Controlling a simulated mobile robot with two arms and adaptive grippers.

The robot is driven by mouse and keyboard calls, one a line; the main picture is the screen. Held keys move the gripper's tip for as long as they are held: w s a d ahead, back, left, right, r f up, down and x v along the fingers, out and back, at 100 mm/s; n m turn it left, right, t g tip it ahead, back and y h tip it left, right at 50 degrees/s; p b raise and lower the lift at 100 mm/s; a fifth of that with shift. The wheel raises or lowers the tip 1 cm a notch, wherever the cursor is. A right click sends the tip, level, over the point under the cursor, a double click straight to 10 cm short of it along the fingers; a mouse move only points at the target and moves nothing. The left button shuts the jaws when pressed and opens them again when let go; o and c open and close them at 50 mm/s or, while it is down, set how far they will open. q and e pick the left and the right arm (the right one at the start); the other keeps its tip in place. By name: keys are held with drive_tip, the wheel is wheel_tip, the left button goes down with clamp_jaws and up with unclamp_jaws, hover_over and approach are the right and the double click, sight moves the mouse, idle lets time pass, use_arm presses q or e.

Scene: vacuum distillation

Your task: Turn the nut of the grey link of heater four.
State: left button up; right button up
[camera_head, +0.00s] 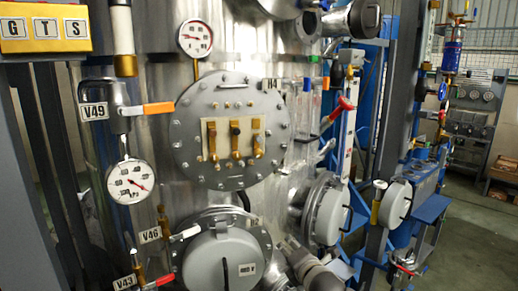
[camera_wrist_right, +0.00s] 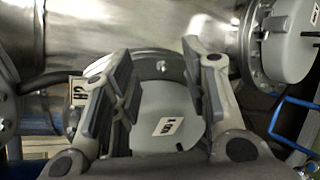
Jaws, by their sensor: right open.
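My left gripper is not in view.
A grey domed cover (camera_head: 212,265) sits below the flange by the H2 tag. Another grey cover (camera_head: 326,215) is at right. The gauge (camera_head: 131,181), the orange valve handle (camera_head: 158,108) and the red handle (camera_head: 340,106) stick out around the flange. Space directly before the terminals looks clear.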

drive_tip(key=s+a+r+n+t+y+p, duration=0.15)
drive_tip(key=r+n, duration=0.25)
drive_tip(key=r, duration=0.6)
drive_tip(key=s+a+r+n+t, duration=0.1)
drive_tip(key=s+a+r+n, duration=0.2)
drive_tip(key=r, duration=0.8)
drive_tip(key=n+t+y+p, duration=0.1)
drive_tip(key=n, duration=0.3)
approach(259, 156)
drive_tip(key=p+x, duration=0.3)
drive_tip(key=x, duration=0.3)
drive_tip(key=shift+r+p, duration=0.1)
drive_tip(key=shift+p, duration=0.2)
use_arm(q)
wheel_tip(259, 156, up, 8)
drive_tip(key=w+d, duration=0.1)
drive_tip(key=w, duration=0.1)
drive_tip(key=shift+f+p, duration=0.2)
drive_tip(key=shift+p, duration=0.1)
use_arm(e)
drive_tip(key=shift+x, duration=1.1)
drive_tip(key=shift+c, duration=0.3)
